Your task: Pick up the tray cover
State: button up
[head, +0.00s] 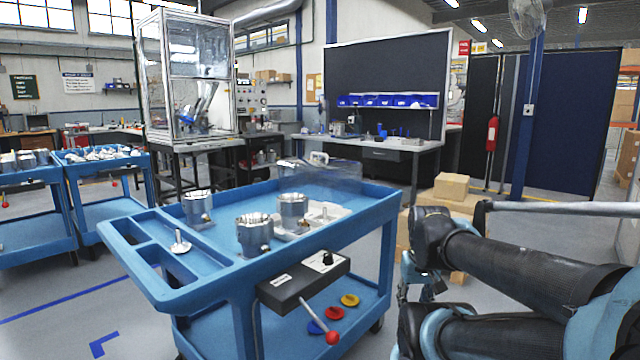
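The tray cover (338,176) appears as a smoky see-through lid with a pale handle (319,157) on top. It sits at the far end of the blue cart's top; its exact edges are hard to make out. My gripper (424,292) hangs low beside the cart's right side, apart from the cover. It is small and partly hidden by my dark arm, so its fingers are not clear.
The blue cart (225,262) holds several metal housings (254,234) and a pale tray (328,211). A control box with a red-knobbed lever (304,283) hangs on its near side. Cardboard boxes (451,187) stand right of it. A workbench (385,147) is behind.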

aim_at(321, 178)
jog(key=u, duration=0.1)
jog(key=k, duration=0.25)
jog(key=z, duration=0.9)
jog(key=i, duration=2.1)
jog(key=u, duration=0.5)
jog(key=i, duration=0.55)
jog(key=u, duration=0.35)
